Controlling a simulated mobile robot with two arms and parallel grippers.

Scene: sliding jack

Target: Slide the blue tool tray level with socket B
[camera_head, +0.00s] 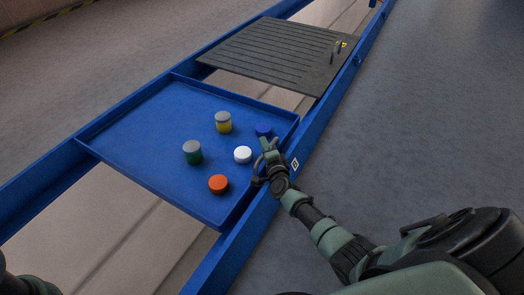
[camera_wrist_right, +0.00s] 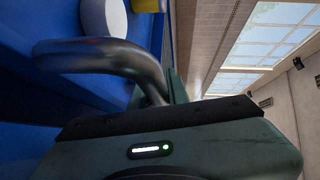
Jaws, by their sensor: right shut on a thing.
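The blue tool tray (camera_head: 140,125) sits between the two blue rails in the head view. It carries several capped pots in green, yellow, white, orange and blue. My right gripper (camera_head: 266,158) is shut on the tray's handle at its right edge. In the right wrist view a dark curved bar (camera_wrist_right: 100,55) arches close in front of the gripper body, above the blue surface. A small white marker (camera_head: 295,163) is on the right rail, just right of my gripper; its letter is too small to read surely. My left gripper is out of view.
A dark ribbed plate (camera_head: 275,55) with its own handle (camera_head: 336,50) spans the rails beyond the tray, with a narrow gap between.

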